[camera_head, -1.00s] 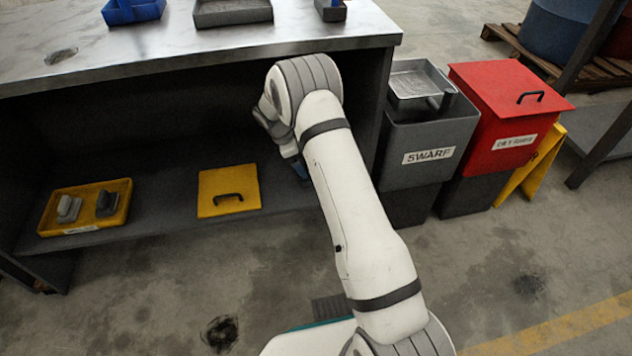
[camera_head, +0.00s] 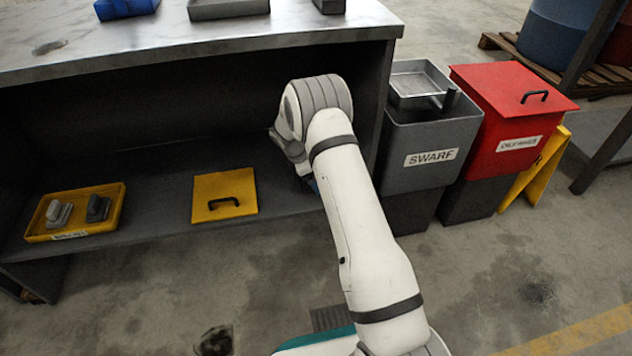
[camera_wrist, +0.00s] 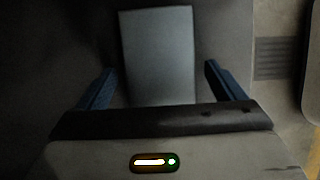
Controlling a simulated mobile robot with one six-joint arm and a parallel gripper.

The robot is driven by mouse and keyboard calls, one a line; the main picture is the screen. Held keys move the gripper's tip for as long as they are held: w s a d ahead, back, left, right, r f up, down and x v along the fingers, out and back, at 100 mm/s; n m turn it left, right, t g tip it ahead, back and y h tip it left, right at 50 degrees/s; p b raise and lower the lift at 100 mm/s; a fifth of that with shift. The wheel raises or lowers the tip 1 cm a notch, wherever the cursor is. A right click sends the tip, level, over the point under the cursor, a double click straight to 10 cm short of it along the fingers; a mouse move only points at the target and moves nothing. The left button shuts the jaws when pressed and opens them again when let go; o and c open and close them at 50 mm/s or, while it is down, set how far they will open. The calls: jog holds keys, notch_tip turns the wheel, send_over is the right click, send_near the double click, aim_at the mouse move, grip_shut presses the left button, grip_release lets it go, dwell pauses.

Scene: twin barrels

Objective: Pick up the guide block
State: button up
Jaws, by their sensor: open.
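A plain grey rectangular block (camera_wrist: 158,55) lies between the fingers of my gripper (camera_wrist: 160,72) in the wrist view. It looks like the guide block, though no label shows on it. My gripper is open, with one blue finger on each side of the block and a dark gap on both sides. In the head view my arm reaches into the right end of the bench's lower shelf. Only a bit of blue gripper shows there, and my arm hides the block.
On the lower shelf (camera_head: 150,232) are a yellow lid-like plate (camera_head: 223,187) with a black handle and a yellow tray (camera_head: 112,212) holding two grey pieces. The bench top (camera_head: 270,28) overhangs them. Right of the bench stand a grey SWARF bin (camera_head: 425,135) and a red bin (camera_head: 500,105).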

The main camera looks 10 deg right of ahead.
grip_shut()
jog(key=shift+w+r, duration=0.1)
jog(key=shift+r, duration=0.1)
dwell(0.8)
